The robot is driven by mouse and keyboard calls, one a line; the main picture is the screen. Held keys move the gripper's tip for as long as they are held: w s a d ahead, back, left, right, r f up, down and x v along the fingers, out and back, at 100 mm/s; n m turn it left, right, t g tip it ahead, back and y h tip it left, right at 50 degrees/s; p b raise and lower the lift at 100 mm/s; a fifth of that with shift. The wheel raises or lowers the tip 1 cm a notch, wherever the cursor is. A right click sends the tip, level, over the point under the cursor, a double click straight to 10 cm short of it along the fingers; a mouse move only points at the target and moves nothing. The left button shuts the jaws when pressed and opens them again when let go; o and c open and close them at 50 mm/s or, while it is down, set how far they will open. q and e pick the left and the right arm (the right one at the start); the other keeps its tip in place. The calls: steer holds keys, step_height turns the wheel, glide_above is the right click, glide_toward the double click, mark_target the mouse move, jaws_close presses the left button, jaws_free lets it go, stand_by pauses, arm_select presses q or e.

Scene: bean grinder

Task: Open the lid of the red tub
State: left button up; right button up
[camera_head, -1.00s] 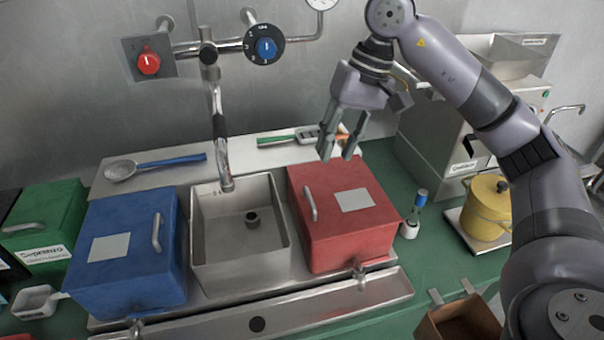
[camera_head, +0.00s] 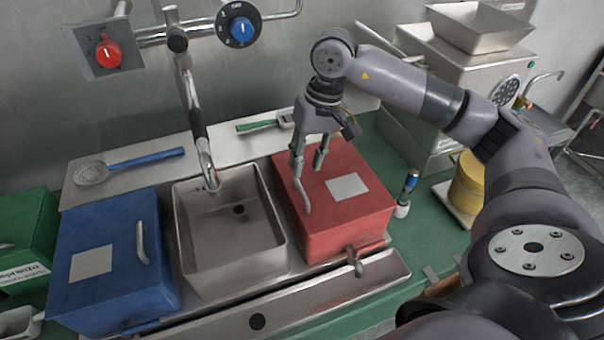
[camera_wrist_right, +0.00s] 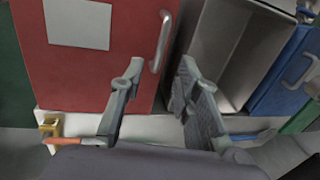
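The red tub (camera_head: 348,222) stands right of the sink with its lid closed; a light square label lies on the lid. Its metal handle (camera_wrist_right: 161,42) is on the lid's sink side; in the head view, the handle (camera_head: 303,196) shows just below my right gripper's fingertips. My right gripper (camera_head: 308,172) points down over the back left part of the lid. In the right wrist view, my right gripper (camera_wrist_right: 160,72) has its fingers apart, with the handle's near end between and just beyond the fingertips. I cannot tell contact. My left gripper is not in view.
The steel sink (camera_head: 228,277) is left of the red tub, with a faucet (camera_head: 196,130) above. A blue tub (camera_head: 112,280) stands further left. A small blue-handled brush (camera_head: 407,190) and a yellow pot (camera_head: 466,182) are to the right.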

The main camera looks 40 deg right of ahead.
mark_target(301, 186)
steer(key=f, duration=0.2)
steer(key=f+p, duration=0.1)
steer(key=f, duration=0.1)
steer(key=shift+a+f, duration=0.1)
steer(key=shift+a, duration=0.3)
steer(key=shift+w+a+f, duration=0.1)
steer(key=shift+w+f, duration=0.05)
steer(key=shift+f, duration=0.55)
jaws_close()
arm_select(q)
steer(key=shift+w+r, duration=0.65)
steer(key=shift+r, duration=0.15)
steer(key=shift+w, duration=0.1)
